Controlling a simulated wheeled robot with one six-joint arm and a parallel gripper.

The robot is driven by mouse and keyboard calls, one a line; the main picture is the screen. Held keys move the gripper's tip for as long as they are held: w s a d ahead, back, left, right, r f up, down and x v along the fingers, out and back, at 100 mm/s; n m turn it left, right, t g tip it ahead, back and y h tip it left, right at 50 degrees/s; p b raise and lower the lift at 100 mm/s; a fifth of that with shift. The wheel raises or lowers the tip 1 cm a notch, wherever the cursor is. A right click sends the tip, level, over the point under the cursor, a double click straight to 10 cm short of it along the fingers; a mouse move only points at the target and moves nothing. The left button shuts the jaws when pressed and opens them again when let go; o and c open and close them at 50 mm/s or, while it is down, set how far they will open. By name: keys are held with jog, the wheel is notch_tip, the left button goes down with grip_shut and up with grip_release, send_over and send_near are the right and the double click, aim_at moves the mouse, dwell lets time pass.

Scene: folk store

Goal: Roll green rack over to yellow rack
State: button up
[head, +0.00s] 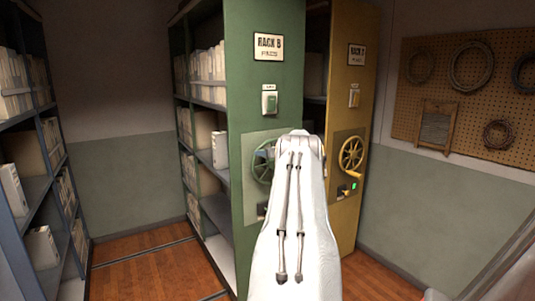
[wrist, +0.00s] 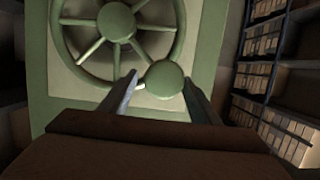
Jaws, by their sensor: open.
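The green rack (head: 285,112), labelled RACK B, stands in the middle of the head view with a spoked green handwheel (head: 262,160) on its end panel. The yellow rack (head: 340,120) stands to its right, with a gap showing between them. It has a yellow handwheel (head: 351,153). In the wrist view the green wheel (wrist: 117,22) fills the upper left, with a round green crank knob (wrist: 166,78) on its lower right rim. My gripper (wrist: 160,79) is open, its fingertips on either side of the knob. Contact cannot be told. In the head view my arm hides the gripper.
A blue-grey shelf unit (head: 38,185) with boxes stands at the left. Wooden floor (head: 150,270) with rails lies open between it and the green rack. A pegboard (head: 460,85) with coils hangs on the right wall. A green light (head: 354,187) glows on the yellow rack.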

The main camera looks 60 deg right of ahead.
jog(key=shift+p+v, duration=1.45)
jog(key=v, duration=0.7)
